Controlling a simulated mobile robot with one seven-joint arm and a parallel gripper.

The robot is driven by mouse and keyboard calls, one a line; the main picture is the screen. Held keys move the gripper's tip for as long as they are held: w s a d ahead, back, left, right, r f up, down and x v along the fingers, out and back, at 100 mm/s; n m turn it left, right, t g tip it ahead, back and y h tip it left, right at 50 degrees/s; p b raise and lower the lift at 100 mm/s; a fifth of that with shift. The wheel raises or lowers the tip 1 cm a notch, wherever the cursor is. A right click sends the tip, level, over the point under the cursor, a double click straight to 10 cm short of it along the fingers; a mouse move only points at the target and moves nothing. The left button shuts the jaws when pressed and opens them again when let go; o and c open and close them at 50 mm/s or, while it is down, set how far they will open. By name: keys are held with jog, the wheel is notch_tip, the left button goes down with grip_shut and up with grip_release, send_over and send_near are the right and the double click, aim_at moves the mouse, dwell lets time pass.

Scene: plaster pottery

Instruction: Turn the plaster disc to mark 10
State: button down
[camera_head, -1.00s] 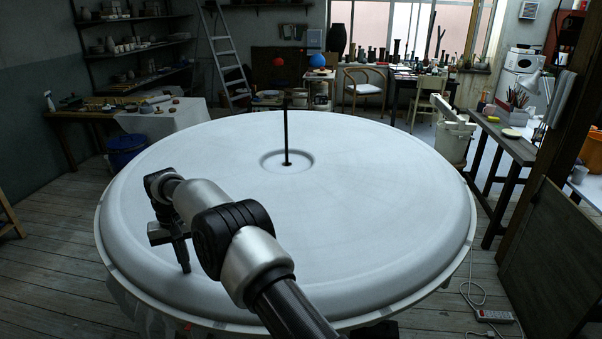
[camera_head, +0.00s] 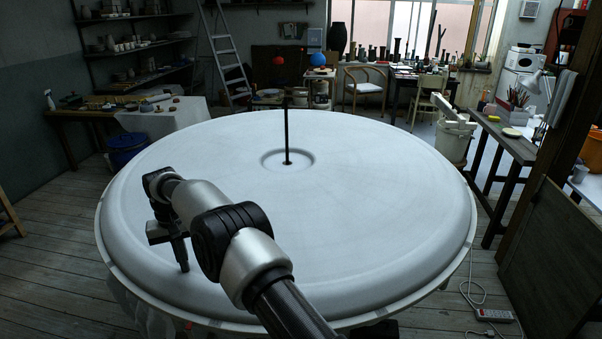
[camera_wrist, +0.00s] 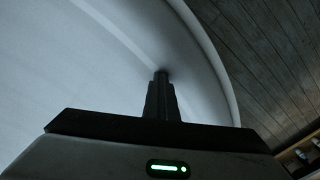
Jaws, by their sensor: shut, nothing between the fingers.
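The large white plaster disc (camera_head: 350,220) fills the middle of the head view, with a raised rounded rim and a round hollow near its centre. A thin dark upright rod (camera_head: 287,135) stands in that hollow. My gripper (camera_head: 184,268) is shut and empty, pointing down at the front-left part of the disc near its rim. In the wrist view its closed fingertips (camera_wrist: 161,75) appear at the disc's surface (camera_wrist: 70,70); I cannot tell whether they touch it. No numbered marks are readable on the disc.
A blue bucket (camera_head: 127,153) and a side table (camera_head: 165,119) stand at the left. A white bucket (camera_head: 452,146) and a workbench (camera_head: 505,135) stand at the right. A power strip (camera_head: 494,316) lies on the plank floor at the lower right.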

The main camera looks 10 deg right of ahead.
jog(key=shift+w+a+r+p, duration=0.1)
jog(key=shift+r+p, duration=0.3)
jog(key=shift+r, duration=0.1)
jog(key=shift+r+p, duration=1.7)
jog(key=shift+r, duration=1.25)
